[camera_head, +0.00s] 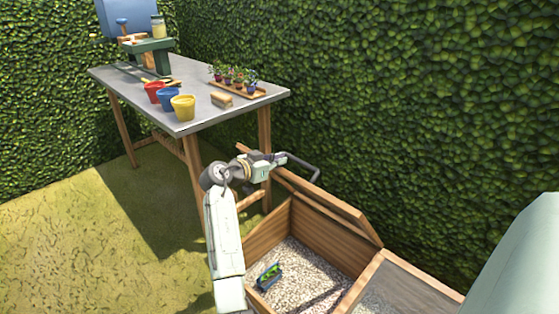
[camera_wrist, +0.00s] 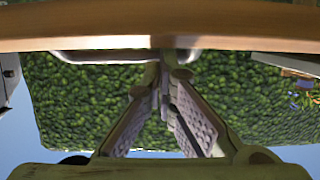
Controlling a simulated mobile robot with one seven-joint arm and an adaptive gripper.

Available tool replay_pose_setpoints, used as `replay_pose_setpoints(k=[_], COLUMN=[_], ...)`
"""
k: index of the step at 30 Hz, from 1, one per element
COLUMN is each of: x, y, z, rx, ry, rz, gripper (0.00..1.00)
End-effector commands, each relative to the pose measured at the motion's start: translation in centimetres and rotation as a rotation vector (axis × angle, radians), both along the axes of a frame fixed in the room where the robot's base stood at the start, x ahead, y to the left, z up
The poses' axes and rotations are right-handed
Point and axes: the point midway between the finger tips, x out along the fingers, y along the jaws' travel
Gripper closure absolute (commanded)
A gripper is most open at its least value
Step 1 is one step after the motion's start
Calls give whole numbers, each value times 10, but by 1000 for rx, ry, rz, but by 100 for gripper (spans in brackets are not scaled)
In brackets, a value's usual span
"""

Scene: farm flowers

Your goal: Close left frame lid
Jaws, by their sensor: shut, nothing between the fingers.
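The left frame lid (camera_head: 335,207) stands raised and tilted over the open left bay of the wooden cold frame (camera_head: 262,240). I see it nearly edge-on in the head view. A dark curved handle (camera_head: 312,165) shows at its upper side. My gripper (camera_head: 280,159) is at the near end of this handle, above the lid's edge. In the wrist view my gripper (camera_wrist: 162,72) has its fingertips together with nothing between them. A wooden rail (camera_wrist: 160,25) crosses just beyond the tips, with a pale bar below it. Whether the fingers touch the lid is unclear.
The right lid (camera_head: 400,288) lies low over the right bay. A small blue tray with green plants (camera_head: 268,275) sits on the gravel (camera_head: 300,265). A grey worktable (camera_head: 190,90) with pots stands behind left. A hedge (camera_head: 430,100) rises close behind the frame. Grass at left is clear.

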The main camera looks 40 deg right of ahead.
Motion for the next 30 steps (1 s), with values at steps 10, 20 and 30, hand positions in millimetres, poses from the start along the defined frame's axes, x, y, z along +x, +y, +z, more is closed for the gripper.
replay_pose_setpoints(k=[10, 20, 30], x=[-1, -7, -11], y=[33, 99, 154], z=[-35, -102, -166], rx=[-65, -224, -252], ry=[-4, -16, -19], rz=[3, 4, 1], gripper=[100, 100, 100])
